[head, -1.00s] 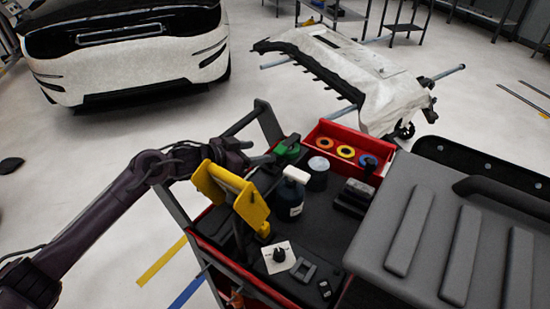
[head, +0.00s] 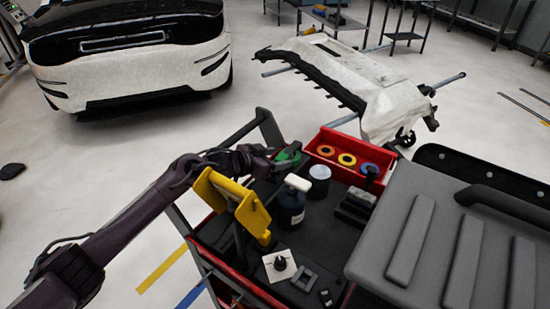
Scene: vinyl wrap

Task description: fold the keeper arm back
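My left gripper (head: 281,163) reaches over the far left side of the red-and-black cart (head: 327,235), at a green round item (head: 289,152). The gripper's dark fingers are small and partly hidden, so I cannot tell whether they are open or touching the green item. I cannot make out a keeper arm for certain. A yellow panel-like part (head: 232,202) stands tilted in front of my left wrist, over the cart's left edge. My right gripper is not in view.
A dark bottle with a white top (head: 292,203) and a dark canister (head: 319,178) stand close right of the gripper. A red bin (head: 335,171) holds orange, yellow and blue rolls. A large grey ribbed body (head: 440,235) fills the right. Open floor lies left.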

